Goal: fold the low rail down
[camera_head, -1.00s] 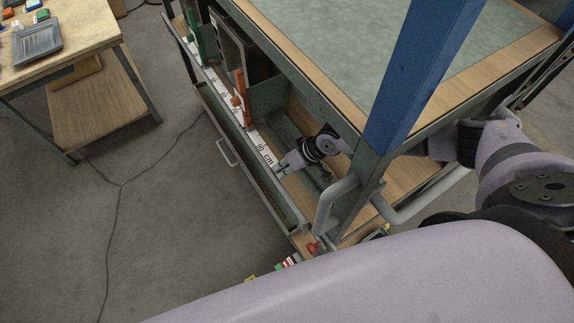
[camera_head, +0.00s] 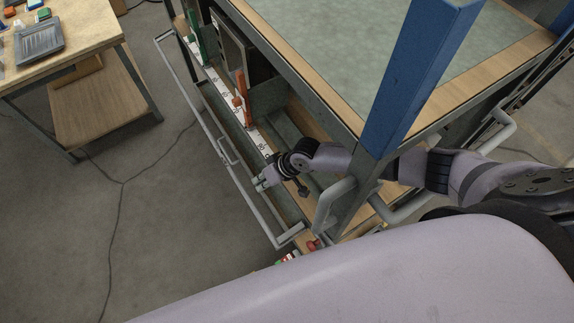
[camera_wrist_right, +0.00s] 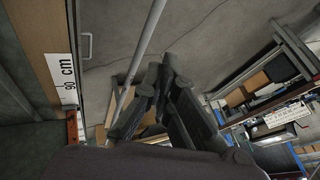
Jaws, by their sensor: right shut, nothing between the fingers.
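The low rail (camera_head: 248,199) is a grey tube frame along the left side of the workbench's lower shelf. It is swung outward from the shelf, with its near end arm joined by the red knob. My right gripper (camera_head: 261,183) is shut and empty, close to the rail's shelf side; I cannot tell whether they touch. In the right wrist view, the rail (camera_wrist_right: 143,50) runs down beside the dark fingers (camera_wrist_right: 166,73). My left gripper is not in view.
A white ruler strip (camera_head: 229,94) with orange and green clamps edges the lower shelf. A blue post (camera_head: 415,75) and a grey bent handle (camera_head: 333,203) flank my right arm. A side table (camera_head: 95,100) stands at upper left.

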